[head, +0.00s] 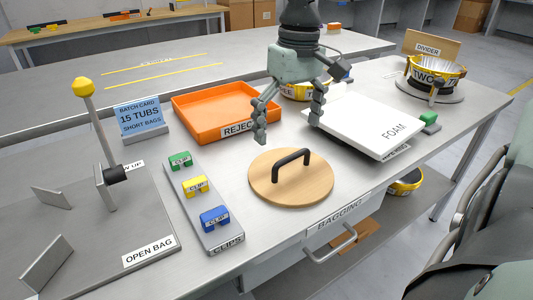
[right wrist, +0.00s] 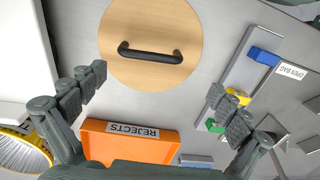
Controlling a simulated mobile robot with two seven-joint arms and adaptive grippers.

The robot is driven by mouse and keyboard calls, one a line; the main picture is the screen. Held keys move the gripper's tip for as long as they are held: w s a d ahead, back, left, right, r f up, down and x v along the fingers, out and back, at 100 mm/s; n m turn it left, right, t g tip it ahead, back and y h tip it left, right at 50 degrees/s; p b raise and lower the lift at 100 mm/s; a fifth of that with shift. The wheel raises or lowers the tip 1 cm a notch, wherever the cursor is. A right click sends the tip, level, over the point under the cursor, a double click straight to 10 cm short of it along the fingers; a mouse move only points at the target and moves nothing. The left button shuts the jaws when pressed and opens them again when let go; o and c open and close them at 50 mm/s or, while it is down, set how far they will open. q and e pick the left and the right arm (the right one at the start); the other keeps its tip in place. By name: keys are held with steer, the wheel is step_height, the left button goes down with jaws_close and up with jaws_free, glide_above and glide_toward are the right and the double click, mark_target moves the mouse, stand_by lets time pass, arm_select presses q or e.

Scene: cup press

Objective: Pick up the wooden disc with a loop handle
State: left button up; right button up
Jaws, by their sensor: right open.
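The wooden disc (head: 276,187) lies flat on the grey table, with a black loop handle (head: 291,158) standing on top. In the right wrist view the disc (right wrist: 125,70) is at the top middle and its handle (right wrist: 150,53) runs across it. My right gripper (head: 288,130) is open and empty, pointing down above the table, behind and above the disc. In the right wrist view the fingers (right wrist: 160,100) are spread wide, with the disc beyond the fingertips. My left gripper is not in view.
A clip rack (head: 208,231) with green, yellow and blue clips stands left of the disc. The orange rejects tray (head: 219,133) is behind it. A white foam block (head: 375,140) lies to the right. A batch card (head: 140,115) and the bag fixture (head: 115,190) are at left.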

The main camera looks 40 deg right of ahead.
mark_target(292, 155)
steer(key=shift+w+d+n+h, duration=0.1)
steer(key=shift+d+n+h, duration=0.2)
steer(key=shift+f, duration=0.3)
steer(key=f, duration=0.5)
steer(key=shift+s+d+f, duration=0.25)
steer(key=shift+s+f, duration=0.05)
steer(key=shift+s, duration=0.1)
steer(key=shift+f, duration=0.35)
steer(key=shift+w+f, duration=0.1)
steer(key=shift+f, duration=0.05)
steer(key=c, duration=1.1)
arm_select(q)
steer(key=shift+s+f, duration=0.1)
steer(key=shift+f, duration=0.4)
arm_select(e)
steer(key=shift+o, duration=0.2)
